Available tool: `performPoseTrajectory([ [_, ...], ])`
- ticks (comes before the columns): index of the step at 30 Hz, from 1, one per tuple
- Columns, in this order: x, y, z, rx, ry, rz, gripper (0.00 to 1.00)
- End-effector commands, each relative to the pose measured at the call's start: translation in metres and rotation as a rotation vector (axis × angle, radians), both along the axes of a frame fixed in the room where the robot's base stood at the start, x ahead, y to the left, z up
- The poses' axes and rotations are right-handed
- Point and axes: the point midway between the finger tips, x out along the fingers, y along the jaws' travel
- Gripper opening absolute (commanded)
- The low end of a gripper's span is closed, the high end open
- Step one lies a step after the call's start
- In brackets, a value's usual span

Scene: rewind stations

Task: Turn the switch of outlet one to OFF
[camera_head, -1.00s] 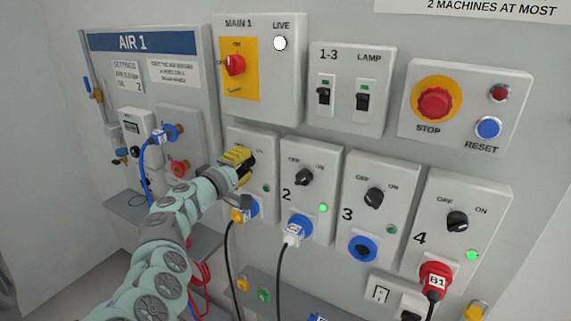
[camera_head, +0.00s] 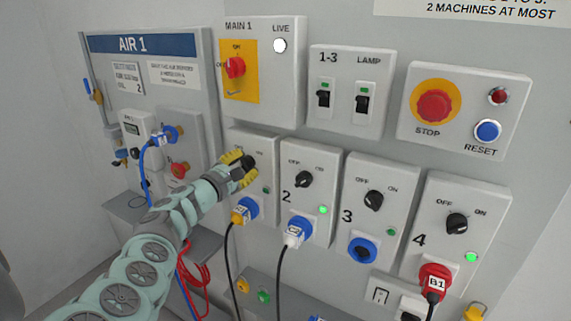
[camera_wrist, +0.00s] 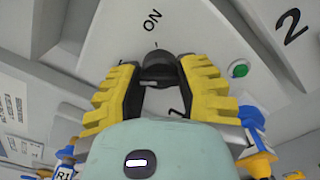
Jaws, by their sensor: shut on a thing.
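Outlet one's panel (camera_head: 263,150) is at the left of the row of outlets. Its black switch knob (camera_wrist: 158,68) sits between the two yellow fingers of my gripper (camera_head: 245,167). In the wrist view my gripper (camera_wrist: 158,85) is shut on the knob from both sides. The word ON shows above the knob, while the OFF mark is mostly hidden by the left finger. I cannot tell the knob's exact pointing direction. Outlet one's round green lamp (camera_wrist: 239,68) looks dull in the head view.
A blue socket with a yellow plug (camera_head: 240,214) is just below my gripper. Outlet two's knob (camera_head: 304,179) and lit green lamp (camera_head: 323,210) are close on the right. The main switch (camera_head: 235,67) is above. The air panel (camera_head: 190,90) is on the left.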

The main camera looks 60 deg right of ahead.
Motion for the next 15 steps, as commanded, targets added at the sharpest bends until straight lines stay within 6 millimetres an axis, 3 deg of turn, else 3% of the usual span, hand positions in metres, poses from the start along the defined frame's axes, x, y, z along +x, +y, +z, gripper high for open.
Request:
performPoseTrajectory([
  [15, 0.0033, 0.0019, -0.0034, -0.002, 0.116, 0.010, 0.00],
])
